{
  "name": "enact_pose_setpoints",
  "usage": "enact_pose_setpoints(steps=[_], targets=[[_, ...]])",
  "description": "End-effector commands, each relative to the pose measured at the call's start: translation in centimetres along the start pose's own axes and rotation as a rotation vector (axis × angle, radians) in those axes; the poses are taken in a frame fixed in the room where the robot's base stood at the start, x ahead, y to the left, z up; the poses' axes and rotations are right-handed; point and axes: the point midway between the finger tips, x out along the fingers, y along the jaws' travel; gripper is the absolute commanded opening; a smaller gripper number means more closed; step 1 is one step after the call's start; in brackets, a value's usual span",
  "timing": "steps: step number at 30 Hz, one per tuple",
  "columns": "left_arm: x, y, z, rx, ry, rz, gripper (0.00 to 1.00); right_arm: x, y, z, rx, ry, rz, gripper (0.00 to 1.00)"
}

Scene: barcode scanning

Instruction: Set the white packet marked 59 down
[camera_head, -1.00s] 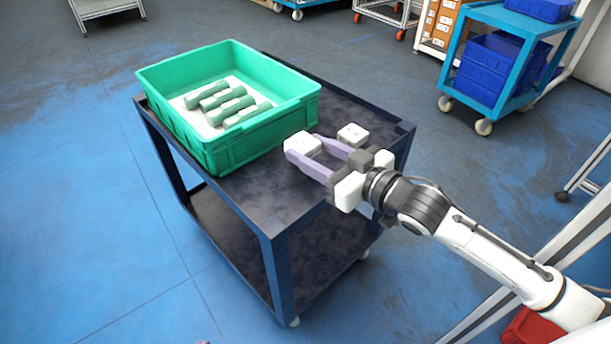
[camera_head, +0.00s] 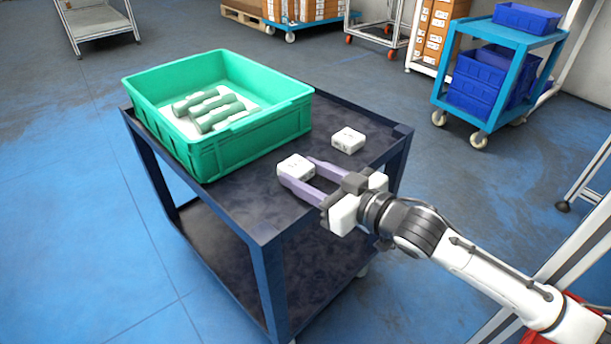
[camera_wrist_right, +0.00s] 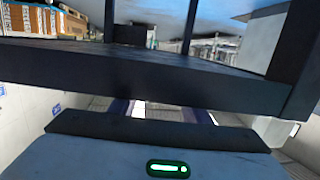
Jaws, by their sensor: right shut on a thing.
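My right gripper (camera_head: 297,180) reaches in from the right, its purple fingers closed around a white packet (camera_head: 295,166). The packet is low over the dark cart top (camera_head: 255,197), right of the green crate; I cannot tell whether it touches the surface. A second white packet (camera_head: 348,139) lies on the cart top behind it. Both have small dark marks, too small to read, so I cannot read 59 on either. In the right wrist view the cart's dark edge (camera_wrist_right: 150,80) crosses the picture and hides most of the fingers. My left gripper is not in view.
The green crate (camera_head: 243,138) stands on the left of the cart top, with several grey-green dumbbell-shaped items (camera_head: 213,108) inside. Bare cart top shows in front of the crate and around the packets. A blue trolley with bins (camera_head: 478,115) stands farther back right.

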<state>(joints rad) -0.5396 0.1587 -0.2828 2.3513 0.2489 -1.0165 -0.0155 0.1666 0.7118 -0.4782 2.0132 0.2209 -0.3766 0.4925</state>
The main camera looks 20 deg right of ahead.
Motion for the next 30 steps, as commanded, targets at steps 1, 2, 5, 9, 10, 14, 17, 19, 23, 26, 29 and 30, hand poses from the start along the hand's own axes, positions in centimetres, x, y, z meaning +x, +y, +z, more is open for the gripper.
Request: enact_pose_setpoints(steps=[1, 2, 5, 9, 10, 14, 17, 19, 23, 26, 29, 30], targets=[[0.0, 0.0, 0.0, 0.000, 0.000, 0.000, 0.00, 0.0, 0.0, 0.5, 0.000, -0.007, 0.000, 0.17], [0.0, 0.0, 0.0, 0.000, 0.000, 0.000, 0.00, 0.1, -0.1, 0.6, 0.001, -0.007, 0.000, 0.17], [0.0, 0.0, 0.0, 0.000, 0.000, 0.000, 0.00, 0.1, -0.1, 1.1, 0.001, -0.010, 0.000, 0.17], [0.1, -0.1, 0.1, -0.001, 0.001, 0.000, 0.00, 0.1, -0.1, 1.9, 0.001, -0.018, 0.001, 0.17], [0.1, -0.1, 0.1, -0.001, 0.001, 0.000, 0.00, 0.1, -0.1, 2.0, 0.001, -0.019, 0.001, 0.17], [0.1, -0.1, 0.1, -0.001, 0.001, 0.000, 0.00, 0.1, -0.1, 2.3, 0.000, -0.023, 0.002, 0.47], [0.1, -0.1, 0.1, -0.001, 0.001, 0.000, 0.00, 0.1, -0.1, 2.3, -0.001, -0.024, 0.002, 0.62], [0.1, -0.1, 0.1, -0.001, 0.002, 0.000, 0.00, 0.1, -0.1, 2.3, -0.001, -0.023, 0.001, 0.62], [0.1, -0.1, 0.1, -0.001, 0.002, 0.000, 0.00, 0.2, -0.1, 2.3, -0.001, -0.023, 0.001, 0.62], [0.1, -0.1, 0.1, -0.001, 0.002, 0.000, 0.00, 0.1, -0.1, 2.0, -0.001, -0.022, 0.001, 0.62], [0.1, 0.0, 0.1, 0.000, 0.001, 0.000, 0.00, 0.0, -0.1, 1.0, -0.003, -0.020, 0.001, 0.62], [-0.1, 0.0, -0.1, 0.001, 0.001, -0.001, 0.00, -0.5, -0.1, 1.1, -0.001, -0.025, 0.002, 0.62]])
